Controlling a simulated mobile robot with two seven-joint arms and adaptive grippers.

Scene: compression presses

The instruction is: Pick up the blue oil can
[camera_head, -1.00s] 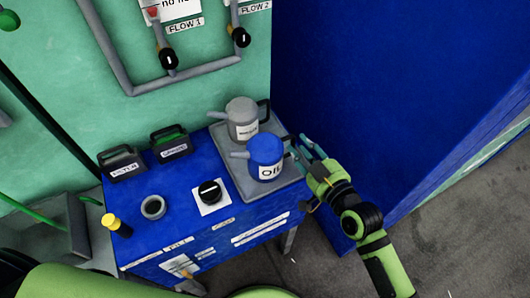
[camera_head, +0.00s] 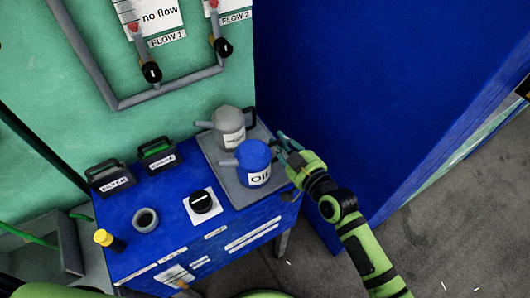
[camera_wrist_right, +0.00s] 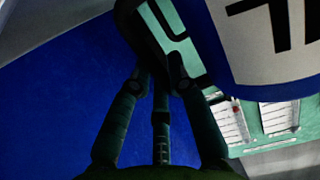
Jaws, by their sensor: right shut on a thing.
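The blue oil can (camera_head: 253,157), with a white "OIL" label and a grey spout to the left, stands upright on the grey tray (camera_head: 217,169) on the blue cabinet. My right gripper (camera_head: 284,147) comes from the right and is shut on the can's handle. In the right wrist view, the fingers (camera_wrist_right: 158,75) meet at the dark handle (camera_wrist_right: 150,35), and the can's blue side (camera_wrist_right: 232,70) with its label fills the upper right. The fingers partly hide the handle. No lift off the tray is visible. My left gripper is not in view.
A grey can (camera_head: 229,127) stands close behind the oil can on the same tray. A black knob (camera_head: 201,201), a grey ring (camera_head: 145,220), two dark boxes and a yellow-topped item (camera_head: 103,238) are on the cabinet. A tall blue wall (camera_head: 360,100) rises behind my right gripper.

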